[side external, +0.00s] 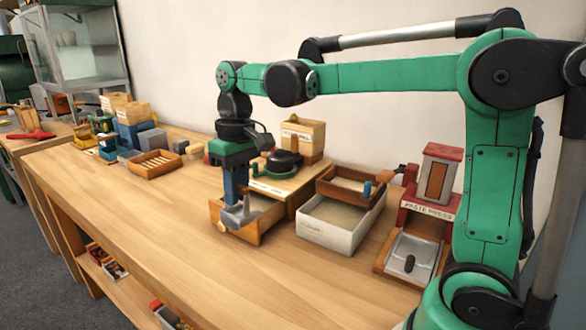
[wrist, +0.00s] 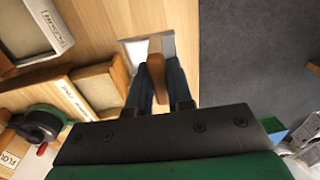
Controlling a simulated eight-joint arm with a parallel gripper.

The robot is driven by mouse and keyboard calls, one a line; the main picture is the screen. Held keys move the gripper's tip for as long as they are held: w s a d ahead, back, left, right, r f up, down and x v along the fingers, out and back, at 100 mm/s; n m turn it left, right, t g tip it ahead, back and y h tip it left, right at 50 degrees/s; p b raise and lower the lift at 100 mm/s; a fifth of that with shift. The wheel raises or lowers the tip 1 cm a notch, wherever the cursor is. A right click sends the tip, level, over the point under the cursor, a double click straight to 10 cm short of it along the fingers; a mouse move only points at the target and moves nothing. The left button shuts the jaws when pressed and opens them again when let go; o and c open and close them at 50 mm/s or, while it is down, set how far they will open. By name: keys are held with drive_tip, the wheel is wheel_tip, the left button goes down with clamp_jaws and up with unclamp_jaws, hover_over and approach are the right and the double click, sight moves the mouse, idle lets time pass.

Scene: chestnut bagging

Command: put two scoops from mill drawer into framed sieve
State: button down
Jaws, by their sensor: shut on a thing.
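My gripper (wrist: 160,92) is shut on the brown wooden handle of a scoop (wrist: 155,75). The scoop's pale grey head (side external: 238,215) hangs below the blue fingers. It is by the front of the mill drawer (side external: 252,237), and in the wrist view it lies apart from the drawer. I cannot tell whether the head holds anything. The drawer is pulled out of the mill (side external: 272,186) and holds pale brown meal (wrist: 97,88). The framed sieve (side external: 331,192), a wooden frame with pale stuff inside, rests on a white box to the right of the drawer.
The white box (side external: 338,238) holds pale flour-like stuff. A red and grey paste press (side external: 428,206) stands further right. A slotted wooden tray (side external: 155,163) and several small boxes stand to the left. The table front and left (side external: 150,215) are clear.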

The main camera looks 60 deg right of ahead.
drive_tip(key=w+d+f+m+t+h, duration=0.1)
drive_tip(key=w+d+m+t, duration=0.3)
drive_tip(key=w+d+m, duration=1.2)
drive_tip(key=s+a+f, duration=0.1)
drive_tip(key=f, duration=0.2)
drive_tip(key=s+a+f+m, duration=0.1)
drive_tip(key=f, duration=0.2)
drive_tip(key=s+f+m, duration=0.1)
drive_tip(key=f, duration=0.2)
drive_tip(key=shift+s+a+f+t, duration=0.15)
drive_tip(key=shift+s+a+t, duration=0.15)
drive_tip(key=shift+s+a, duration=0.1)
drive_tip(key=shift+w+f+g, duration=0.15)
drive_tip(key=shift+f+g, duration=0.1)
drive_tip(key=shift+g, duration=0.35)
drive_tip(key=shift+w+f+g, duration=0.15)
drive_tip(key=shift+f+g, duration=0.05)
drive_tip(key=shift+g, duration=0.4)
drive_tip(key=shift+s+f+g, duration=0.2)
drive_tip(key=shift+g, duration=0.4)
drive_tip(key=shift+s+r+g, duration=0.15)
drive_tip(key=shift+g, duration=0.15)
wheel_tip(320, 180, up, 8)
drive_tip(key=shift+w+r, duration=0.15)
drive_tip(key=shift+w, duration=0.15)
